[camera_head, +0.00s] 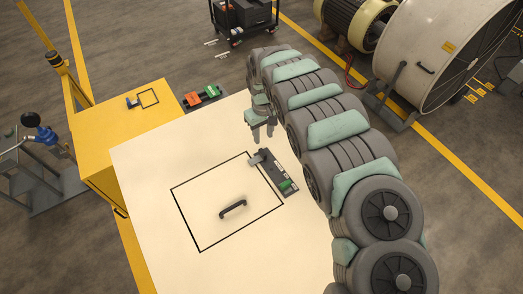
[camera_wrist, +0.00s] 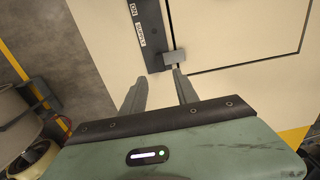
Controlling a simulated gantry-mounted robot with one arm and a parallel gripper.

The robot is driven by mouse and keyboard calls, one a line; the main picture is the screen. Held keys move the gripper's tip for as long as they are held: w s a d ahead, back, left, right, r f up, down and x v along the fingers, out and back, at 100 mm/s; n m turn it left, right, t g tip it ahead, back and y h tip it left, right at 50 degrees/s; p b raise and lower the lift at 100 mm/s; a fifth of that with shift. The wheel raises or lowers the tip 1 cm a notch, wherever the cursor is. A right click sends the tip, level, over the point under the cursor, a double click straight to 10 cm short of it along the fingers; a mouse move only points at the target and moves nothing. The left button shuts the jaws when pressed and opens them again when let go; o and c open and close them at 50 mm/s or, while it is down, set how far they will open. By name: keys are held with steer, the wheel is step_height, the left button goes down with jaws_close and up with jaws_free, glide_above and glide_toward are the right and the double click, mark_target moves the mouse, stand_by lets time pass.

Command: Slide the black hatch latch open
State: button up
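The hatch is a square outlined in black (camera_head: 190,217) on a cream top, with a black handle (camera_head: 232,208) in its middle. The latch is a dark strip (camera_head: 272,172) at the hatch's right edge, with a grey tab (camera_head: 257,158) at its far end and a green patch (camera_head: 286,185) at its near end. In the wrist view the strip (camera_wrist: 150,35) bears white labels and the grey tab (camera_wrist: 175,57) sticks out over the outline. My gripper (camera_head: 263,138) is open and empty. Its fingertips (camera_wrist: 160,75) are close to the tab; I cannot tell if they touch.
A yellow cabinet (camera_head: 145,125) adjoins the cream top at the left, with a panel of orange and green parts (camera_head: 204,95) beside it. A large white drum housing (camera_head: 420,50) stands at the back right. The cream top around the hatch is otherwise clear.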

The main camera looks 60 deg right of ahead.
mark_target(262, 152)
steer(key=f, duration=0.9)
steer(key=shift+w+a+f, duration=0.1)
steer(key=shift+w+f, duration=0.1)
steer(key=shift+s+f, duration=0.15)
steer(key=shift+f, duration=0.5)
jaws_close()
stand_by(0.9)
